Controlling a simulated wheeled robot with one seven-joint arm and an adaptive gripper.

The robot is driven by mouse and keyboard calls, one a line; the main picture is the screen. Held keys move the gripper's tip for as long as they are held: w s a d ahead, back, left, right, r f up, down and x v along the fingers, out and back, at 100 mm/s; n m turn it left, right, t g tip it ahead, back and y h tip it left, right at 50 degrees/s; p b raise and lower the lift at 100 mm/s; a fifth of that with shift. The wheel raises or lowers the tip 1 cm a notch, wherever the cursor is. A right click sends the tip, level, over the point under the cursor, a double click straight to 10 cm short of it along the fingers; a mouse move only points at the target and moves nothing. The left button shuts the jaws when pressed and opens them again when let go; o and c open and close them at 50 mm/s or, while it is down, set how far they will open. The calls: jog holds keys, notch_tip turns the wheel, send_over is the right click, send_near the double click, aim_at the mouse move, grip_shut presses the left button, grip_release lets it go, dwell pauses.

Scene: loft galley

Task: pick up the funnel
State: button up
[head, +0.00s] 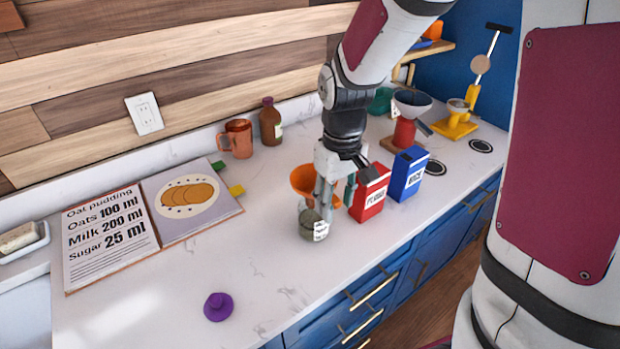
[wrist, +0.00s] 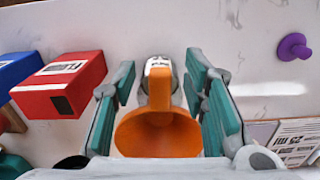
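The orange funnel (head: 302,182) stands on the white counter, partly hidden behind my gripper in the head view. My gripper (head: 326,197) points down at the counter. Its fingers (wrist: 160,95) are spread, one on each side of the funnel. A gap shows beside the spout; whether the pads touch the wide rim I cannot tell.
A small labelled grey jar (head: 313,226) stands close in front of the fingers. A red box (head: 370,192) and a blue box (head: 407,173) stand close on the right. A purple knobbed object (head: 218,306) lies front left, with clear counter around it. An open recipe book (head: 108,238) lies left.

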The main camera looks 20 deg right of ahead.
jog(key=shift+f, duration=0.6)
grip_shut()
